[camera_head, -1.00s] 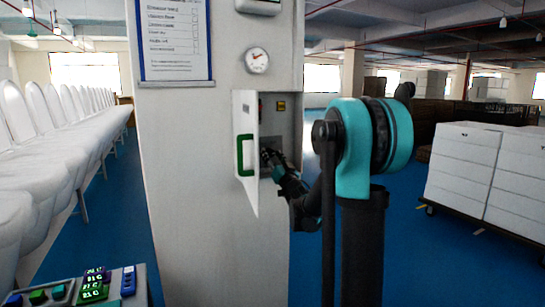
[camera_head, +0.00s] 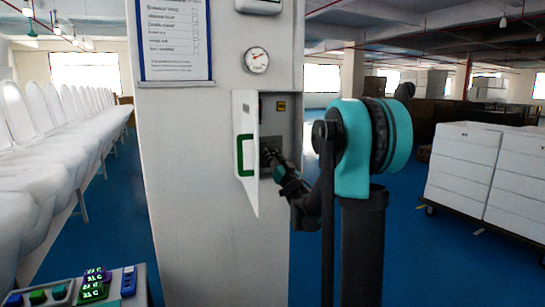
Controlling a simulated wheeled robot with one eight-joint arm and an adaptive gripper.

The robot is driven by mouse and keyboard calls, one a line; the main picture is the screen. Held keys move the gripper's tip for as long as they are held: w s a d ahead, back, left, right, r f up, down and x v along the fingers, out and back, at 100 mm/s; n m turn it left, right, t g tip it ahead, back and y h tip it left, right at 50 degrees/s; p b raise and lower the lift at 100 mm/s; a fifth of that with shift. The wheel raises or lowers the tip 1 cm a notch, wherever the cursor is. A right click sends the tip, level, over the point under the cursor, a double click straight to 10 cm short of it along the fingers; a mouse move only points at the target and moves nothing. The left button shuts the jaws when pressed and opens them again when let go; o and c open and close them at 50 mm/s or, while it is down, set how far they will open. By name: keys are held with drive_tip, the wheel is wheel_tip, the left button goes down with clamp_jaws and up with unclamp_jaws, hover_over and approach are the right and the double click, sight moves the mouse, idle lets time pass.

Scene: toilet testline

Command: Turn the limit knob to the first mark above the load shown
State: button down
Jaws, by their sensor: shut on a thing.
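An open cabinet (camera_head: 289,117) is set in the pale pillar, its white door (camera_head: 250,108) with a green handle (camera_head: 246,155) swung out to the left. My gripper (camera_head: 270,155) reaches into the lower part of the cabinet, at a dark grey panel. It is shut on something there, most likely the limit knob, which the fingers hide. The knob's marks cannot be made out. A round dial gauge (camera_head: 257,60) with a red needle hangs on the pillar above the cabinet; its numbers are too small to read.
A small yellow label (camera_head: 281,106) sits in the upper part of the cabinet. A framed sheet (camera_head: 174,40) hangs on the pillar. Toilets (camera_head: 60,140) line the left; stacked white boxes (camera_head: 465,160) stand at the right.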

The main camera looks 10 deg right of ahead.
drive_tip(key=n+g+y, duration=0.1)
drive_tip(key=n+y, duration=0.1)
drive_tip(key=n, duration=0.2)
drive_tip(key=n+y, duration=0.1)
drive_tip(key=n, duration=0.3)
drive_tip(key=shift+d+g+y, duration=0.15)
drive_tip(key=shift+g+y, duration=0.25)
drive_tip(key=n+g+y, duration=0.1)
drive_tip(key=n, duration=0.2)
drive_tip(key=n+g+y, duration=0.1)
drive_tip(key=n, duration=0.3)
drive_tip(key=shift+n+g, duration=0.3)
drive_tip(key=shift+g, duration=0.1)
drive_tip(key=c, duration=1.2)
unclamp_jaws()
drive_tip(key=shift+r, duration=0.1)
drive_tip(key=shift+o, duration=0.2)
drive_tip(key=v, duration=1.2)
drive_tip(key=shift+w, duration=0.1)
